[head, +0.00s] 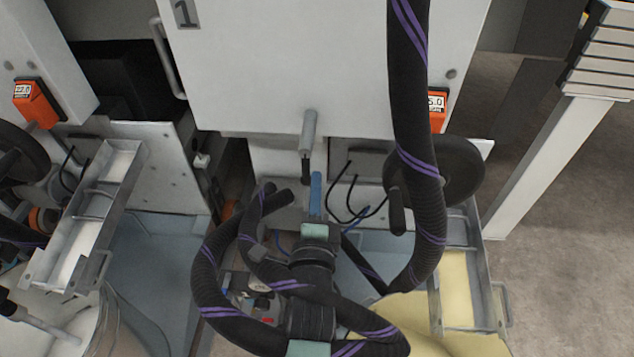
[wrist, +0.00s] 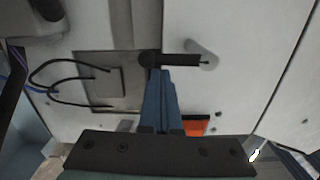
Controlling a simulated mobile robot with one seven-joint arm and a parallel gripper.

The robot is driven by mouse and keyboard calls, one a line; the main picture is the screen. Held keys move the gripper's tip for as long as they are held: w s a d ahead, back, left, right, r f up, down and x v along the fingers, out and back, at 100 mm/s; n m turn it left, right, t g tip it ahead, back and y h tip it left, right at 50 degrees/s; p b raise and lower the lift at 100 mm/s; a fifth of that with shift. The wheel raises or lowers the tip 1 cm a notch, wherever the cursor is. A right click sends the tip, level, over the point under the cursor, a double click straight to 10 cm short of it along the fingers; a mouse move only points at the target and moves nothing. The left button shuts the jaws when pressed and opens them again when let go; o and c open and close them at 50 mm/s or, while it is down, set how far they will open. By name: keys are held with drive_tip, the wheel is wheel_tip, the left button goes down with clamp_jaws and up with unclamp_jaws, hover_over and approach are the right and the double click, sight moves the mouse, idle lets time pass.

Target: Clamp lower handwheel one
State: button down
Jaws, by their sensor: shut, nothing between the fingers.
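A black clamp lever (wrist: 180,60) with a round hub shows in the wrist view, mounted on the machine's pale front. In the head view a dark part (head: 305,170), which looks like the same lever, hangs below a grey cylindrical handle (head: 308,130). My gripper's blue fingers (head: 315,195) are shut and empty. Their tips (wrist: 160,72) lie at the lever's hub end in the wrist view; I cannot tell whether they touch. A black handwheel (head: 460,170) with a crank grip stands to the right, partly hidden by my arm's hose.
An orange counter (head: 437,105) sits above the right handwheel. Another handwheel (head: 20,155) and orange counter (head: 35,100) are at the left. Thin black cables (wrist: 65,80) loop beside the lever. Metal trays (head: 90,210) flank the work area. My own hoses cover much of the middle.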

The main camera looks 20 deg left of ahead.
drive_tip(key=shift+a+m+p, duration=0.15)
drive_tip(key=shift+m+p, duration=0.2)
drive_tip(key=shift+m, duration=0.05)
drive_tip(key=a+m+p, duration=0.1)
drive_tip(key=m+p, duration=0.1)
drive_tip(key=shift+s+a+p, duration=0.15)
drive_tip(key=shift+s+p, duration=0.05)
drive_tip(key=shift+p, duration=0.15)
drive_tip(key=s+a+r+m+p, duration=0.1)
drive_tip(key=a+m+p, duration=0.3)
drive_tip(key=m, duration=0.7)
drive_tip(key=shift+a+r+m+t+h, duration=0.3)
drive_tip(key=shift+a+r+m+t, duration=0.1)
drive_tip(key=shift+a+r, duration=0.45)
drive_tip(key=shift+r, duration=0.1)
